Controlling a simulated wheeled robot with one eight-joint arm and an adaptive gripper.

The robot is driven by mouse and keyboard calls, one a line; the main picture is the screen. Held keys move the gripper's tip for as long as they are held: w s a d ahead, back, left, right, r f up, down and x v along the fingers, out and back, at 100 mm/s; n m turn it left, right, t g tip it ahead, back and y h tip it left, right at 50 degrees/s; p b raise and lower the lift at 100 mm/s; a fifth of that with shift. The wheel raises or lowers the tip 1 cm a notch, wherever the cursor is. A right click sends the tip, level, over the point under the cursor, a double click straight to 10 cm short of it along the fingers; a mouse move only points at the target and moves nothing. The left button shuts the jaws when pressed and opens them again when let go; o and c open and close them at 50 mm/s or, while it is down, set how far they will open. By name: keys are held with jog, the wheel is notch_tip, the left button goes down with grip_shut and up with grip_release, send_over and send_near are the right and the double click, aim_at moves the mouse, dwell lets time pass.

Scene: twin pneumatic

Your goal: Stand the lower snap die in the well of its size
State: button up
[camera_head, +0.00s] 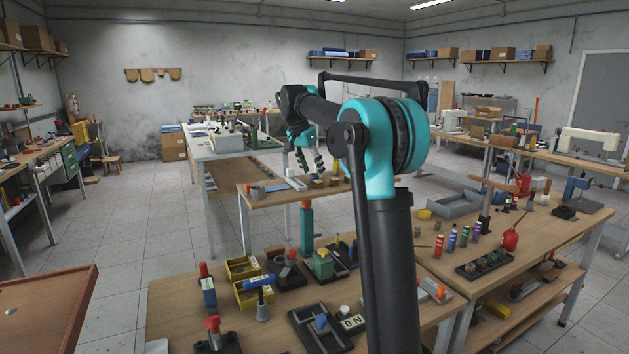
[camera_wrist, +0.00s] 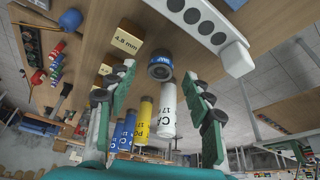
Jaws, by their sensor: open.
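My gripper (camera_head: 310,162) hangs open over a small wooden bench (camera_head: 262,203). In the wrist view its two green fingers (camera_wrist: 162,84) are spread, with nothing held. A short dark round piece with a blue band (camera_wrist: 161,66) stands beyond and between the fingertips; I cannot tell for sure that it is the snap die. A white strip with several round dark wells (camera_wrist: 203,25) lies at the top right of the wrist view. A wooden block labelled 4.8 mm (camera_wrist: 127,40) stands to the left, with other small blocks below it. Well sizes are not readable.
White (camera_wrist: 168,112), yellow (camera_wrist: 142,118) and blue (camera_wrist: 127,130) lettered cylinders show between the fingers. A blue round piece (camera_wrist: 70,20) stands at the upper left. In the head view, a nearer bench (camera_head: 180,300) holds bins and tools, and a red-brown table (camera_head: 50,310) is at left.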

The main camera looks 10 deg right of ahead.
jog(key=shift+x, duration=0.85)
grip_shut()
jog(key=shift+r, duration=0.1)
